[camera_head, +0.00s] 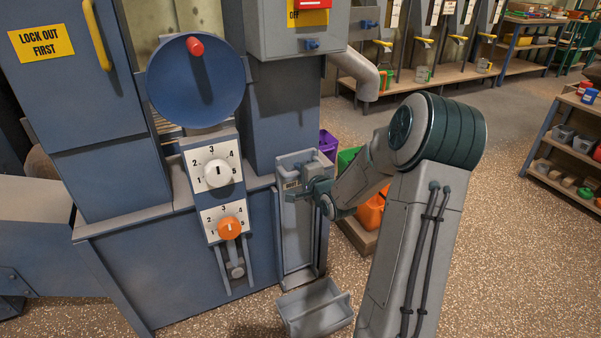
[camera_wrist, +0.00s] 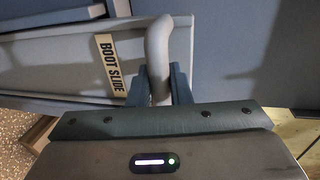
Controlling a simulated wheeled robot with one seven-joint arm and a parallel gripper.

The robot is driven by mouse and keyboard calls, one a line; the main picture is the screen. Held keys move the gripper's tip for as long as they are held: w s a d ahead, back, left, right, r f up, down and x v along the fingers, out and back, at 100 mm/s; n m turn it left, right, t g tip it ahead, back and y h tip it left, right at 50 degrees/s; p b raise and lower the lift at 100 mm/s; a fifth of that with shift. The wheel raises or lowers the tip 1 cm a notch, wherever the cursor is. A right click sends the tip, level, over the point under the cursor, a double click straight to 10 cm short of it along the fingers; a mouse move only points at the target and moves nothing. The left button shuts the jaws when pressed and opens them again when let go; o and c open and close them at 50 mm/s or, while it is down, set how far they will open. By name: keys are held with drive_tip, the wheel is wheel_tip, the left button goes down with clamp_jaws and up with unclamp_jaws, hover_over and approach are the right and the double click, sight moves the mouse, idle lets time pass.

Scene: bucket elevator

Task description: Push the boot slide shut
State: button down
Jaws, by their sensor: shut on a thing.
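The boot slide is a grey plate (camera_head: 292,168) on the right side of the blue elevator housing, near the top of an upright guide frame (camera_head: 298,245). In the wrist view its "BOOT SLIDE" label (camera_wrist: 110,65) is plain to read, beside a pale curved handle (camera_wrist: 158,50). My gripper (camera_head: 300,191) is at the plate's front. In the wrist view my gripper's fingers (camera_wrist: 158,85) are shut on the handle, one on each side of it. My gripper and arm hide part of the slide in the head view.
A grey open box (camera_head: 315,308) is on the floor below the guide frame. Two dials, white (camera_head: 217,173) and orange (camera_head: 229,228), and a blue wheel (camera_head: 195,82) are on the housing to the left. Coloured bins (camera_head: 370,211) stand behind my arm. Floor at right is open.

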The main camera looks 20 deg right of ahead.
wheel_tip(320, 180, down, 6)
drive_tip(key=shift+s+r+b, duration=0.1)
drive_tip(key=shift+r+b, duration=0.1)
drive_tip(key=shift+b, duration=0.6)
drive_tip(key=c, duration=1.4)
unclamp_jaws()
drive_tip(key=shift+f, duration=0.1)
drive_tip(key=shift+o, duration=0.2)
drive_tip(key=shift+s+r, duration=0.25)
drive_tip(key=p+v, duration=0.3)
drive_tip(key=v, duration=1)
drive_tip(key=shift+p, duration=0.4)
drive_tip(key=shift+s, duration=0.1)
